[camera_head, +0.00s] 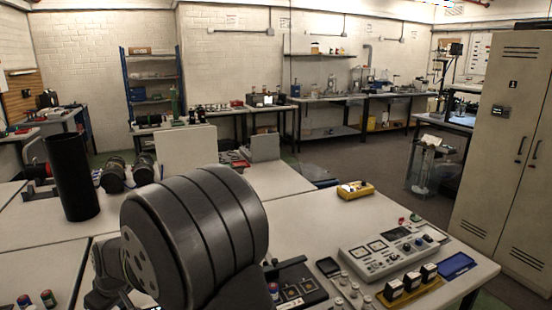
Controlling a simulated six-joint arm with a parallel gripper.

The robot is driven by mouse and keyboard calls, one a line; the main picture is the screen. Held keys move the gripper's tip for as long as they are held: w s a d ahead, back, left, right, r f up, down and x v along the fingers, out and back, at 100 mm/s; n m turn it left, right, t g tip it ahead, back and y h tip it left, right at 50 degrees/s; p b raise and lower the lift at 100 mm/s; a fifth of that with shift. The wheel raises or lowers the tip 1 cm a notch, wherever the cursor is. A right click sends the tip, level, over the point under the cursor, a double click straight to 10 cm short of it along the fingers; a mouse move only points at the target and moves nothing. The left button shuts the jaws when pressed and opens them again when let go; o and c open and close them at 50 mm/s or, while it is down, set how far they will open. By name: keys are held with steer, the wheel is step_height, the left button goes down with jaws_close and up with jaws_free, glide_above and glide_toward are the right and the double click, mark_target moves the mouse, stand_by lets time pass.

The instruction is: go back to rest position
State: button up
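A tall matte black cylinder (73,180) stands upright on the left side of the light table. A large dark grey ribbed drum-shaped body with a bolted round end face fills the lower middle, close to the camera; I cannot tell for sure whether it is part of my arm. Grey jointed parts show just left of it, partly cut off by the bottom edge. I cannot make out my gripper's fingertips. The table area behind the drum is hidden.
A control panel with dials (388,250), a yellow device (355,190), a blue tray (456,265) and small black units on a yellow tray (428,276) lie on the right. Dark round fittings (113,177) lie right of the cylinder. A beige cabinet (500,150) stands at right.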

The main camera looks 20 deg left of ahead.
steer(key=x, duration=0.3)
steer(key=shift+a+f, duration=0.1)
steer(key=shift+f, duration=0.1)
steer(key=w+a, duration=0.4)
steer(key=w, duration=0.1)
steer(key=shift+a+r, duration=0.15)
steer(key=shift+a, duration=0.15)
steer(key=d+r+m, duration=0.3)
steer(key=r, duration=0.6)
steer(key=d+r+m+t, duration=0.1)
steer(key=d+r+m, duration=0.3)
steer(key=r, duration=0.6)
steer(key=shift+s, duration=0.4)
steer(key=shift+r, duration=0.15)
